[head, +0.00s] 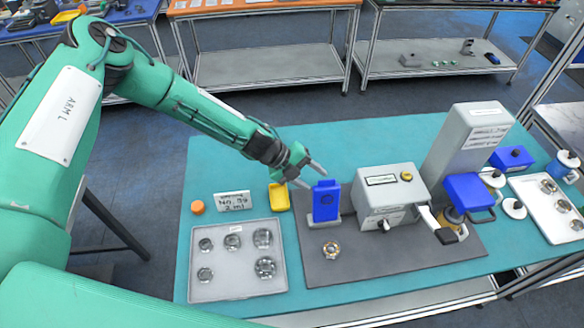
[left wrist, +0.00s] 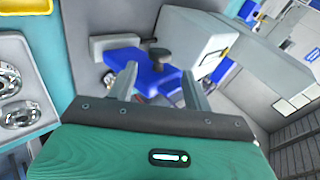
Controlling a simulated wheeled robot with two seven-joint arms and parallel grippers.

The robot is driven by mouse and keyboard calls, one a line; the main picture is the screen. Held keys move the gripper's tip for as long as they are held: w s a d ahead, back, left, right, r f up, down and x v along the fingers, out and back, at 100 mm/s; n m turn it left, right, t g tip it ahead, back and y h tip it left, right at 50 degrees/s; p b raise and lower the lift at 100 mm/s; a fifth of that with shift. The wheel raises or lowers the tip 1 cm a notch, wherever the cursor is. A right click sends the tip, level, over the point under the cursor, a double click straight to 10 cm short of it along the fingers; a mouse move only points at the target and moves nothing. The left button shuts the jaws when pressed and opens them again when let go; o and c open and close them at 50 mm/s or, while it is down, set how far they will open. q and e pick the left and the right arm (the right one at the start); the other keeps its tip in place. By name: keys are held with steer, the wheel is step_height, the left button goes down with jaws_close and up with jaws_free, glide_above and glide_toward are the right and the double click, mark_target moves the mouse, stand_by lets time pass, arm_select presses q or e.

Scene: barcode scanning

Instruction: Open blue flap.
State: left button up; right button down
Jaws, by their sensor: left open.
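A blue upright flap (head: 326,202) with a round mark on its face stands on a small grey base on the dark grey mat. It also shows in the left wrist view (left wrist: 152,80), between and beyond my fingers. My left gripper (head: 311,176) is open, with its fingertips close to the flap's top left edge in the head view. In the left wrist view its two fingers (left wrist: 160,80) stand on either side of part of the blue surface. I cannot tell whether they touch it. My right gripper is not in view.
A grey box machine (head: 378,205) stands just right of the flap, with a tall grey unit (head: 462,140) and a blue-topped device (head: 468,192) beyond. A tray of metal parts (head: 215,285), a yellow bin (head: 279,197) and an orange cap (head: 197,207) lie left. A ring part (head: 331,249) lies in front.

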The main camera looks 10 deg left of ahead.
arm_select(q)
steer(key=b+v, duration=0.2)
steer(key=v, duration=0.6)
steer(key=shift+f, duration=0.1)
stand_by(0.3)
